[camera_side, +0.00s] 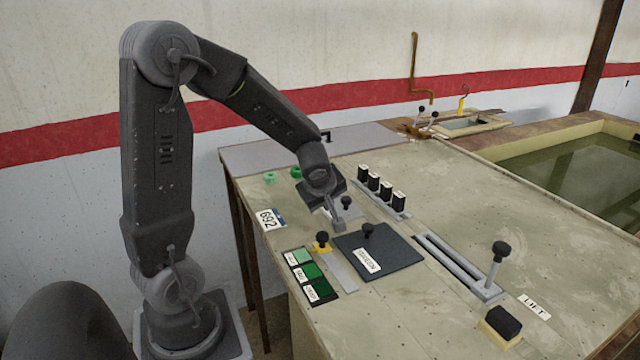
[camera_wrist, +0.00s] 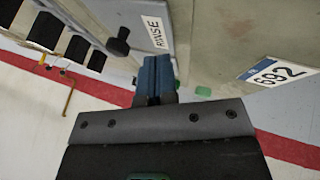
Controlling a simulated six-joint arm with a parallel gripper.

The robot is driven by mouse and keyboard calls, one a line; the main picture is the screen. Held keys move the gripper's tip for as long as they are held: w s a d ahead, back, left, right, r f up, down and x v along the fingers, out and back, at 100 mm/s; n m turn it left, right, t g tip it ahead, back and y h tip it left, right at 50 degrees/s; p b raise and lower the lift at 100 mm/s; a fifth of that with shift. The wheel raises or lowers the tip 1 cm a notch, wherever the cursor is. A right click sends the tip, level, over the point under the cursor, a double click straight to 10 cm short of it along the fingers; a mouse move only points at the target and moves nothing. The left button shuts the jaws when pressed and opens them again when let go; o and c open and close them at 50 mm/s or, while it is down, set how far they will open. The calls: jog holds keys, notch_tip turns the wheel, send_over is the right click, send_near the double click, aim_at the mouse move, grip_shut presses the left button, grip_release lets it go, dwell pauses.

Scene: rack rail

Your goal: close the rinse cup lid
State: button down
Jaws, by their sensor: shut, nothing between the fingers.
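The rinse cup lid shows in the side view as a light grey plate (camera_side: 354,213) with a black knob (camera_side: 346,202), partly hidden by my gripper. In the wrist view a white RINSE label (camera_wrist: 155,33) and the black knob (camera_wrist: 119,42) are near the top centre. My gripper (camera_side: 339,225) points down close to the near side of this plate, beside the knob and not around it. In the wrist view its bluish fingers (camera_wrist: 153,62) are together and empty, below the label. I cannot tell whether the fingertips touch the plate or how far the lid covers the cup.
A dark plate with a knob (camera_side: 380,262) lies in front. Several black blocks (camera_side: 381,189) stand in a rail behind, right. A lift lever (camera_side: 500,255) stands at right. A 692 tag (camera_side: 268,219) is left.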

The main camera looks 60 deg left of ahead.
jog(key=v, duration=0.9)
jog(key=s+d+r+m+h, duration=0.2)
jog(key=s+d+m, duration=0.3)
jog(key=d+m, duration=0.3)
jog(key=s+d+r+m+t+h, duration=0.1)
jog(key=s+d+r+m+h, duration=0.1)
jog(key=s+d+m, duration=0.4)
jog(key=d+m+h, duration=0.1)
jog(key=d+m, duration=0.1)
jog(key=m, duration=0.2)
jog(key=shift+d+r+m, duration=0.2)
jog(key=shift+d+m, duration=0.15)
jog(key=shift+m, duration=0.05)
